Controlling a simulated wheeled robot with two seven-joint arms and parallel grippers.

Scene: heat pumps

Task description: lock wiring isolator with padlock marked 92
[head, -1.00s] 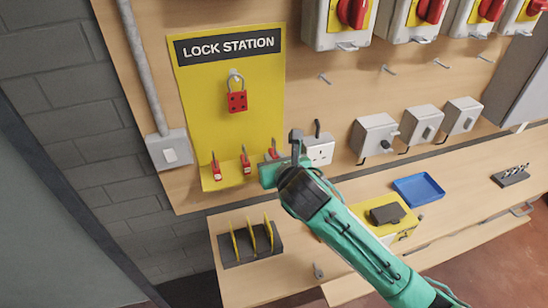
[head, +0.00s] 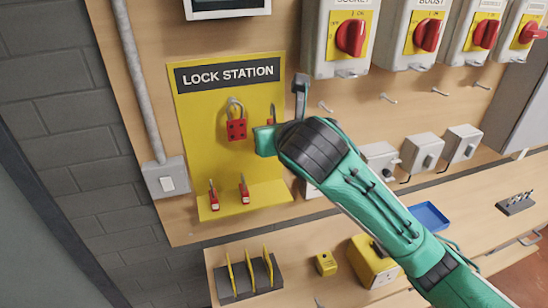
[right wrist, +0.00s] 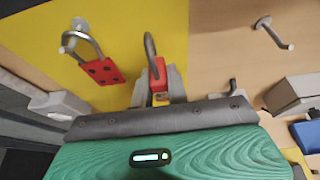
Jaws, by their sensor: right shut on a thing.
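My right gripper (head: 268,138) is shut on a red padlock (right wrist: 157,74), holding it upright in front of the lock station board (head: 222,155). In the head view only a bit of that padlock (head: 271,121) shows beside the gripper. Two other red padlocks, one on the left (head: 213,200) and one on the right (head: 245,193), stand on the yellow shelf. No padlock number is readable. Grey isolators with red rotary switches (head: 351,34) line the top right; I cannot tell which one is the wiring isolator.
A red lockout hasp (head: 236,129) hangs on the board. Metal hooks (head: 389,99) stick out below the isolators. Grey boxes (head: 462,143) sit lower on the wall. The bench holds a black rack (head: 236,284), a yellow block (head: 326,264) and a blue tray (head: 430,215).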

